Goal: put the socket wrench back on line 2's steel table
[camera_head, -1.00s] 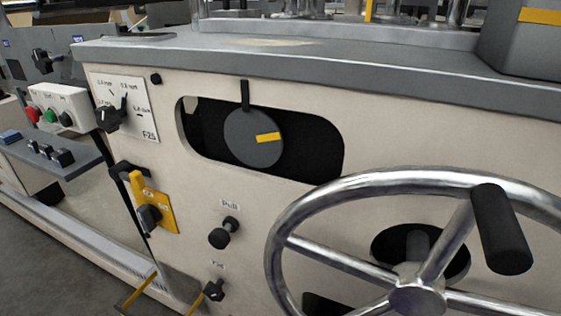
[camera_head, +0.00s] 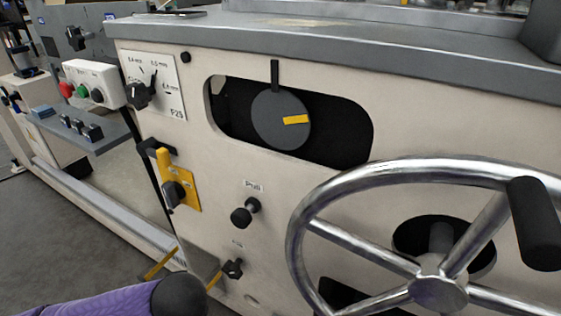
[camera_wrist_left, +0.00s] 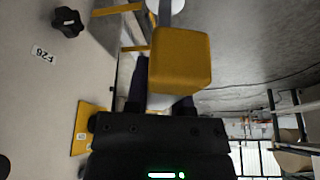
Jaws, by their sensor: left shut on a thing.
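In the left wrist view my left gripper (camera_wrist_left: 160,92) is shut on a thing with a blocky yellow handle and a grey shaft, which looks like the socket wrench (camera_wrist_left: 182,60). The shaft runs out of the top of the picture, so its far end is hidden. In the head view a purple and black part at the lower left seems to be my left arm; neither the gripper nor the wrench shows there. My right gripper is in neither view. I cannot make out line 2's steel table in these frames.
A cream machine (camera_head: 330,190) with a grey top edge (camera_head: 330,45) stands close ahead. A chrome handwheel (camera_head: 440,292) with a black handle sticks out at the right. A yellow switch (camera_head: 188,190) and black knob (camera_head: 241,216) protrude. Grey floor (camera_head: 60,240) is open at the left.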

